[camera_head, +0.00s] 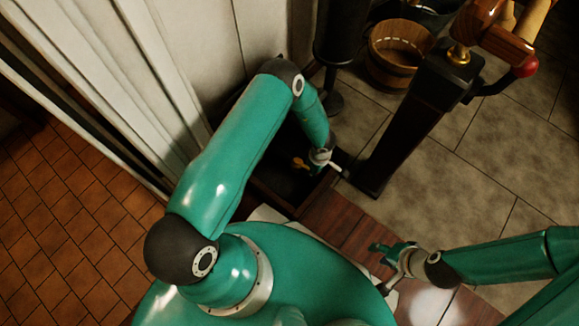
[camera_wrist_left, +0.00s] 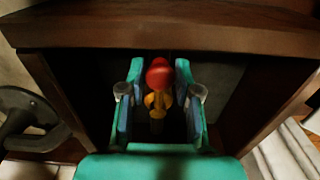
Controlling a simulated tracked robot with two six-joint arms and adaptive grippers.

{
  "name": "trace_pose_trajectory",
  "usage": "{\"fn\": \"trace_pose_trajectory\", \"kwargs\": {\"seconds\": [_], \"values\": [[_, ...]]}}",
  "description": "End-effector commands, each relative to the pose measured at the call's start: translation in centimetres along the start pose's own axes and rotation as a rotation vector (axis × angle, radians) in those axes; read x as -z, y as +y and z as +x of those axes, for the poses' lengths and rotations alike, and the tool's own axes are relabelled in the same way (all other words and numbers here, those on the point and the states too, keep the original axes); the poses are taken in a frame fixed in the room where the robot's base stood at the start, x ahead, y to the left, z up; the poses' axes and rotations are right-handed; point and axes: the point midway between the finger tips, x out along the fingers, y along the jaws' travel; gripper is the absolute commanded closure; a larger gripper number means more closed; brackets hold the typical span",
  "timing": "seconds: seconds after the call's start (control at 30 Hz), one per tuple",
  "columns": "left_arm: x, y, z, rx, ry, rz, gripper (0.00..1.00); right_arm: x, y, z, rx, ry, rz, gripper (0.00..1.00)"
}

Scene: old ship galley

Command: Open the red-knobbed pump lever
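A red knob (camera_wrist_left: 159,76) sits on a brass-yellow lever piece (camera_wrist_left: 158,103) in a dark wooden recess, in the left wrist view. My left gripper (camera_wrist_left: 159,72) is open, with one finger on each side of the knob and visible gaps between. The knob is apart from both fingers. In the head view the left arm reaches down to a dark box-like opening (camera_head: 273,178), where a small brass piece (camera_head: 299,163) shows beside the wrist; the fingers are mostly hidden there. My right gripper (camera_head: 385,265) looks open and empty over the wooden boards at lower right.
A black post (camera_head: 407,130) with wooden handles and another red knob (camera_head: 525,68) stands at upper right. A wooden bucket (camera_head: 398,55) stands behind it. White panelling (camera_head: 205,45) rises on the left. Grey floor tiles (camera_head: 470,150) are clear on the right.

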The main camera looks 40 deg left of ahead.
Motion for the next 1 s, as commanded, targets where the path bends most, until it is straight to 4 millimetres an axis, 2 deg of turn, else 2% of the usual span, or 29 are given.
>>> {"fn": "trace_pose_trajectory", "kwargs": {"seconds": [0.03, 0.23, 0.63, 1.0], "values": [[0.0, 0.6, -0.2, -0.014, -0.003, 0.001, 0.61, 0.0, 0.0, 0.0, 0.000, 0.000, 0.000, 0.60], [0.0, 0.4, -0.1, -0.011, -0.002, 0.000, 0.29, 0.0, 0.0, 0.0, 0.000, 0.000, 0.000, 0.60], [0.0, 0.2, -0.7, -0.007, -0.002, -0.001, 0.29, 0.0, -0.2, -0.5, 0.000, 0.000, 0.000, 0.60], [0.0, 0.1, -5.0, -0.006, -0.002, 0.000, 0.29, 0.0, -1.4, -4.0, 0.000, 0.000, 0.000, 0.60]]}}
